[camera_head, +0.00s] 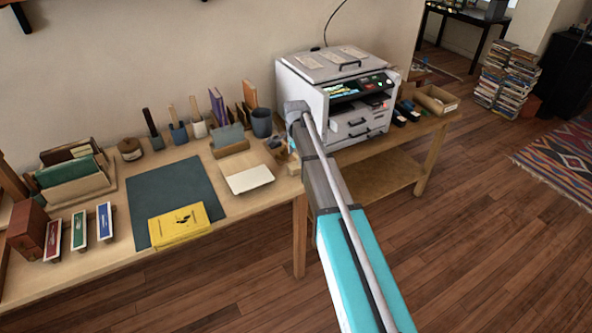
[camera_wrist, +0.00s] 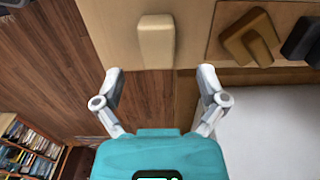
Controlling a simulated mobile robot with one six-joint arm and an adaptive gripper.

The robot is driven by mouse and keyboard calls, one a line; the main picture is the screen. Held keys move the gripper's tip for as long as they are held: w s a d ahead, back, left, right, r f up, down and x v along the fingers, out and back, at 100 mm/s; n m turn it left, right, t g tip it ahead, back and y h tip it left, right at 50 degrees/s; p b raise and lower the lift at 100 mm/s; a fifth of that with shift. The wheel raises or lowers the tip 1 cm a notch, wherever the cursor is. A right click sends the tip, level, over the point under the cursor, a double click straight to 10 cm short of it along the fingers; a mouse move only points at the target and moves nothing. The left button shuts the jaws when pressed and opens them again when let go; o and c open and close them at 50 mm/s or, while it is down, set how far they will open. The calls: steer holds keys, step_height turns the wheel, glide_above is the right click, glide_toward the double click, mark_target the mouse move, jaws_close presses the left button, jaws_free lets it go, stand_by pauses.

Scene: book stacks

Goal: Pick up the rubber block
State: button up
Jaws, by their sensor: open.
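A cream, rounded rectangular block (camera_wrist: 156,42), which looks like the rubber block, sits on the wooden table top near its edge in the wrist view. My gripper (camera_wrist: 160,84) is open and empty, its two fingers spread wide. The block lies beyond the fingertips, roughly centred between them and not touched. In the head view my arm reaches over the table beside the printer. The gripper's fingers are mostly hidden there, and I cannot clearly make out the block.
A white printer (camera_head: 334,98) stands right of my arm. A tray (camera_wrist: 228,38) with brown and dark pieces lies right of the block in the wrist view. A cream pad (camera_head: 247,177), a dark mat (camera_head: 165,190) and a yellow book (camera_head: 180,225) lie to the left.

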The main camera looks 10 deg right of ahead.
mark_target(296, 165)
steer(key=shift+s+f+b, duration=0.15)
steer(key=shift+f+b, duration=2.35)
steer(key=shift+f, duration=0.05)
steer(key=c, duration=1)
steer(key=shift+r, duration=0.2)
step_height(296, 165, up, 2)
steer(key=shift+p, duration=1.25)
steer(key=shift+s+a+r+p, duration=0.1)
steer(key=shift+s+r+p, duration=1.7)
steer(key=shift+s, duration=0.55)
steer(key=shift+s+r+p, duration=1.75)
steer(key=shift+s, duration=0.55)
steer(key=shift+s+a+r+p, duration=0.1)
steer(key=shift+s+r+p, duration=1.7)
steer(key=shift+s, duration=0.55)
